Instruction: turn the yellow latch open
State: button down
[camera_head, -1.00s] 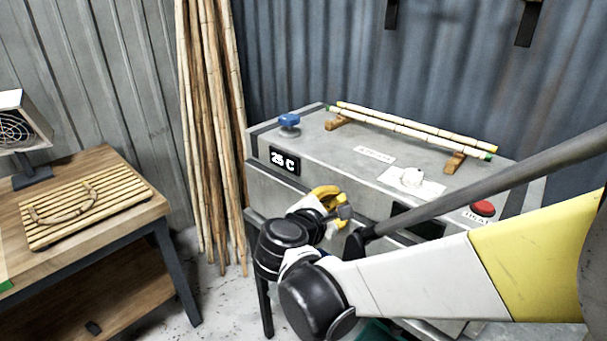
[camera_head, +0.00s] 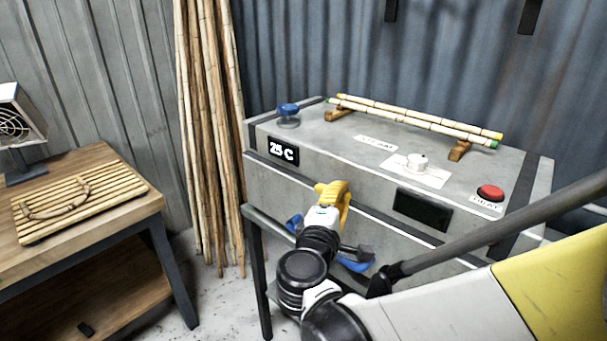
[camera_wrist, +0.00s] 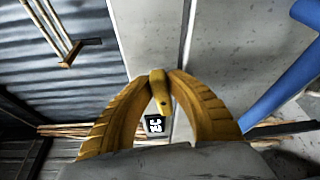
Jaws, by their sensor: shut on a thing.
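The yellow latch (camera_wrist: 161,104) is a small yellow piece between my fingertips in the wrist view, near the seam on the front of the grey steam box. My gripper (camera_wrist: 158,76) has two yellow ribbed fingers that close together on it. In the head view, my gripper (camera_head: 334,189) is against the front of the steam box (camera_head: 385,176), right of the "25 C" display (camera_head: 284,152). The fingers hide the latch there, so I cannot tell its angle in that view.
A blue bar (camera_head: 355,265) passes behind my wrist at the box front; it also shows in the wrist view (camera_wrist: 285,82).

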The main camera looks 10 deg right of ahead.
dwell(0.4)
jog(key=c, duration=1.3)
grip_release()
jog(key=v, duration=0.8)
